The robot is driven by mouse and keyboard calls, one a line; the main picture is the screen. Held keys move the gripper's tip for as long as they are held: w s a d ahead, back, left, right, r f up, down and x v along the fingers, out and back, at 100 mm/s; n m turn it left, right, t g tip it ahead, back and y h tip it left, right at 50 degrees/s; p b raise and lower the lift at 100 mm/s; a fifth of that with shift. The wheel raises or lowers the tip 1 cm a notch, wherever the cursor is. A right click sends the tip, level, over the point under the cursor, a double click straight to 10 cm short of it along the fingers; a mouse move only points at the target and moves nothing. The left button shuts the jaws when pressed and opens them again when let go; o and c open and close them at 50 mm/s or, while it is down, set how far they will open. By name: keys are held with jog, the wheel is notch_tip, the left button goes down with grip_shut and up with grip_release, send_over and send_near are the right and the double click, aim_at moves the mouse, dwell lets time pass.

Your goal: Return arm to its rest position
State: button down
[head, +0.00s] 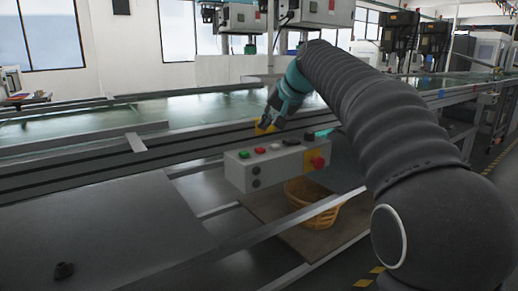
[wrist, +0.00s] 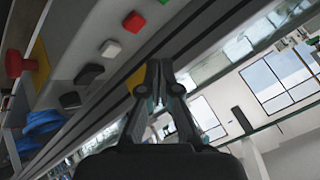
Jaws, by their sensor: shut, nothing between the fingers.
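My arm reaches in from the right in the head view and bends down to my gripper (head: 268,124), which is above and just behind the control box (head: 275,165). The box is grey, with green, red, white and black buttons on top and a red knob on a yellow plate at its right end. In the wrist view my gripper (wrist: 158,64) is shut with its fingertips together and nothing between them. The box's buttons (wrist: 111,48) show to the left of the fingers there. I cannot tell whether the fingertips touch anything.
A long conveyor line (head: 190,108) runs behind the box. A wicker basket (head: 312,205) sits on a lower board below the box. A dark flat panel (head: 110,225) fills the lower left. Metal rails cross in front of the basket. Machines stand at the back right.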

jog(key=s+d+f+h, duration=0.1)
jog(key=s+d+f, duration=0.3)
jog(key=s+f, duration=0.4)
jog(key=s+d+f+g+h, duration=0.1)
jog(key=s+d+f, duration=0.4)
jog(key=s, duration=1.2)
jog(key=s+d+f+n+h, duration=0.1)
jog(key=s+d+f+h, duration=0.2)
jog(key=s+f, duration=0.9)
jog(key=shift+s+d, duration=0.65)
jog(key=shift+d, duration=0.15)
